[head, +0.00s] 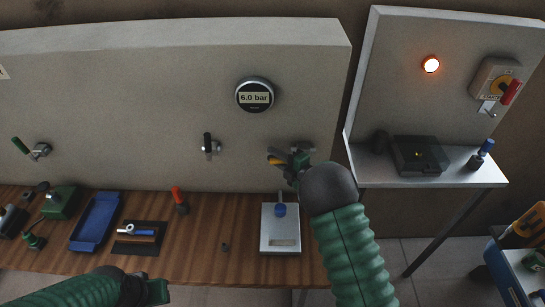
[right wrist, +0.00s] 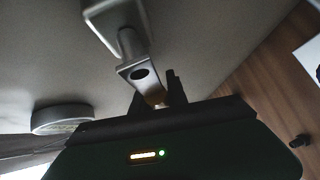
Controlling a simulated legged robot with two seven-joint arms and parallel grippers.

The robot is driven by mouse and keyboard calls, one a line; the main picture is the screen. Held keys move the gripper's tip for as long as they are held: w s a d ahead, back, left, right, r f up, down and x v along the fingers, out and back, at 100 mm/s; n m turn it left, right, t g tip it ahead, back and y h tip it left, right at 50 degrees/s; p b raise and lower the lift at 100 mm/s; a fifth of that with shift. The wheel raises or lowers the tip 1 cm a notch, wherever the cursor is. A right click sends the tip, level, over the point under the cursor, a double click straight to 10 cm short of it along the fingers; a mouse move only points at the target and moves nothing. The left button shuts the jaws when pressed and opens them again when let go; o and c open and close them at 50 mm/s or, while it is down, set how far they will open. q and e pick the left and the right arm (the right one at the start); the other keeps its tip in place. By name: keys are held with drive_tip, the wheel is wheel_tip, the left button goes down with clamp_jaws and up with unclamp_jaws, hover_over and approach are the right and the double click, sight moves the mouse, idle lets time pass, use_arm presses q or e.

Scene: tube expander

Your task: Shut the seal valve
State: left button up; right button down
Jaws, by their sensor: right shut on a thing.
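My right gripper (head: 283,163) is at the lower right of the big grey panel, shut on the yellow handle (head: 275,160) of a wall valve. In the right wrist view the valve's metal body and lever (right wrist: 137,68) come down from the panel, and the lever's yellowish end (right wrist: 157,99) sits between the fingers. Much of this valve is hidden by the gripper in the head view. Two other valves show: a black-handled one (head: 208,145), handle upright, and a green-handled one (head: 38,151), handle slanting. No label shows which is the seal valve. My left gripper (head: 155,291) is low at the front; its fingers are unclear.
A round gauge (head: 255,95) reads 6.0 bar. The wooden bench (head: 230,215) bears a blue tray (head: 95,222), a red-handled tool (head: 178,200) and a white device (head: 280,242). A lit orange lamp (head: 431,64) and red-handled switch (head: 500,85) are on the right panel.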

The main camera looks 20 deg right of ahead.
use_arm(q)
drive_tip(key=shift+d, duration=0.35)
use_arm(e)
drive_tip(key=shift+s+a+f, duration=0.15)
drive_tip(key=shift+a+f, duration=0.1)
drive_tip(key=shift+a, duration=0.1)
